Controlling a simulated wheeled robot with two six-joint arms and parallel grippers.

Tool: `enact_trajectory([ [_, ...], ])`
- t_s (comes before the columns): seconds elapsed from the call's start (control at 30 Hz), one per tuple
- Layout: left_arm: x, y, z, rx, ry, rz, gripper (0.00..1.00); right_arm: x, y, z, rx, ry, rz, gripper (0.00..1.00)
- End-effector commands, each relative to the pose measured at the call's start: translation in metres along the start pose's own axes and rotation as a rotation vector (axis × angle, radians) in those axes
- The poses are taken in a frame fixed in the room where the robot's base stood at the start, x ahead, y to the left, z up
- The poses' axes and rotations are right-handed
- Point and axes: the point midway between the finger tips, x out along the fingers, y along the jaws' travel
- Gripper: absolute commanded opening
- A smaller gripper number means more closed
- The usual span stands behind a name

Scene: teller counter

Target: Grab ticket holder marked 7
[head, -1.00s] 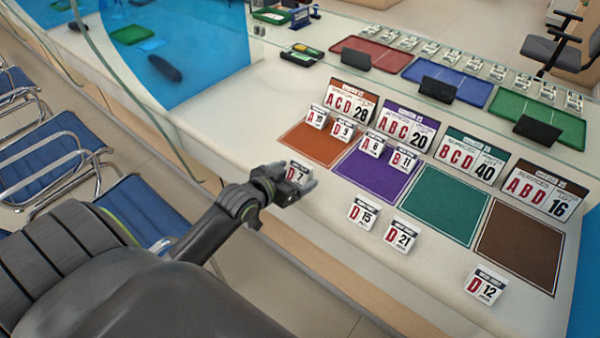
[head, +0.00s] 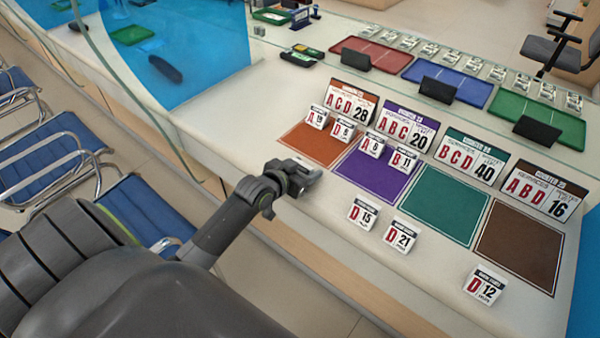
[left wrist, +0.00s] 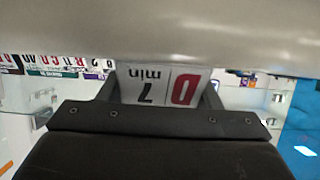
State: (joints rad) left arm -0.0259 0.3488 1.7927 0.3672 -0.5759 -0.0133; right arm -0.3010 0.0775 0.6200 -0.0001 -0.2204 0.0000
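The ticket holder marked D 7 min (left wrist: 155,88) shows upside down in the left wrist view, a white card with a red D. It stands between the two fingers of my left gripper (left wrist: 160,92) and nearly fills the gap. I cannot tell whether the fingers press on it. In the head view my left gripper (head: 308,174) is low at the counter's front edge, left of the purple mat, and hides the holder. My right gripper is not in view.
Holders D 15 (head: 362,212), D 21 (head: 400,235) and D 12 (head: 484,285) stand on the white counter in front of the mats. More holders stand on the orange mat (head: 305,150) and purple mat (head: 370,178). Counter signs stand behind. A glass screen (head: 130,95) is at left.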

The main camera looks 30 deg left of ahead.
Motion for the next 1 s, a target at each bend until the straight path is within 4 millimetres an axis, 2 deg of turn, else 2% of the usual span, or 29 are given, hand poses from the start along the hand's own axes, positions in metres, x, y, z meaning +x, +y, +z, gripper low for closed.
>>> enact_trajectory([
  [0.03, 0.0, 0.0, 0.0, 0.0, 0.0, 0.0, 0.43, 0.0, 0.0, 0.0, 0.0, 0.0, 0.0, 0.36],
  [0.1, 0.0, 0.0, 0.0, 0.0, 0.0, 0.0, 0.35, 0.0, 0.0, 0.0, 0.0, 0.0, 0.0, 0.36],
  [0.37, -0.001, 0.0, -0.003, 0.001, 0.002, 0.0, 0.35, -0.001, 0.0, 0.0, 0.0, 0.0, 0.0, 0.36],
  [0.47, -0.006, 0.0, -0.015, 0.002, 0.004, 0.001, 0.35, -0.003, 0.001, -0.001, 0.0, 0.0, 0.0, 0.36],
  [0.8, -0.031, 0.0, -0.076, 0.003, 0.005, 0.001, 0.35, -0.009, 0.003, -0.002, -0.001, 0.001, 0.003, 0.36],
  [1.0, -0.038, 0.0, -0.092, 0.001, 0.002, 0.001, 0.35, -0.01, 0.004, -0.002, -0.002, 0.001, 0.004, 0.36],
])
